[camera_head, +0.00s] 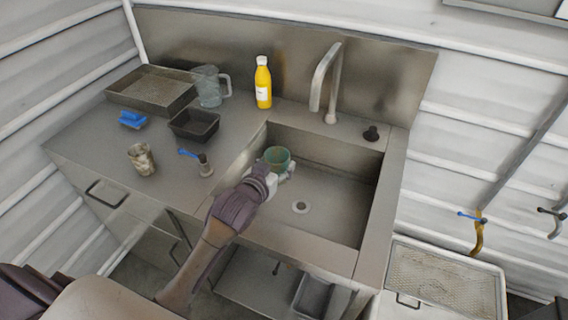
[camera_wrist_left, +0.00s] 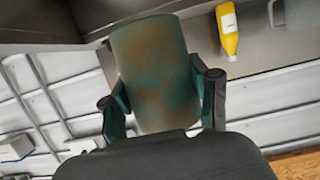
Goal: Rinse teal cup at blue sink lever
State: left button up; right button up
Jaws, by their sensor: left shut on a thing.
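The teal cup (camera_head: 277,158) is held in my left gripper (camera_head: 279,172) above the left part of the sink basin (camera_head: 326,203). In the left wrist view the cup (camera_wrist_left: 155,73) has brown stains and sits between the two fingers of the gripper (camera_wrist_left: 162,100). A blue lever (camera_head: 188,153) sits on a small metal post on the counter, left of the basin. The tall faucet (camera_head: 325,80) stands behind the basin, to the right of the cup. No water stream is visible. My right gripper is not in view.
A clear pitcher (camera_head: 209,87), a metal tray (camera_head: 152,91), a dark small tray (camera_head: 194,124), a blue sponge (camera_head: 132,119) and a stained cup (camera_head: 141,159) are on the left counter.

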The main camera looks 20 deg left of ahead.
pick_arm(q)
jog(key=shift+w+a+f+b, duration=0.25)
jog(key=shift+w+b, duration=0.1)
jog(key=shift+w, duration=0.1)
jog(key=shift+w+d+f+b, duration=0.1)
jog(key=shift+w+b, duration=0.2)
jog(key=shift+w, duration=0.05)
jog(key=w+d+f+b, duration=0.1)
jog(key=w+d+b, duration=0.1)
jog(key=w, duration=0.4)
jog(key=w+d+f+b, duration=0.1)
jog(key=w+d+b, duration=0.1)
jog(key=w+b, duration=0.3)
jog(key=shift+w+d+f, duration=0.15)
jog(key=shift+w+d, duration=0.1)
jog(key=shift+w, duration=0.15)
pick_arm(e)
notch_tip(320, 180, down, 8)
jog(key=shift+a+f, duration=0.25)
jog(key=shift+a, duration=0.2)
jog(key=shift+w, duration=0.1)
pick_arm(q)
jog(key=shift+s, duration=0.1)
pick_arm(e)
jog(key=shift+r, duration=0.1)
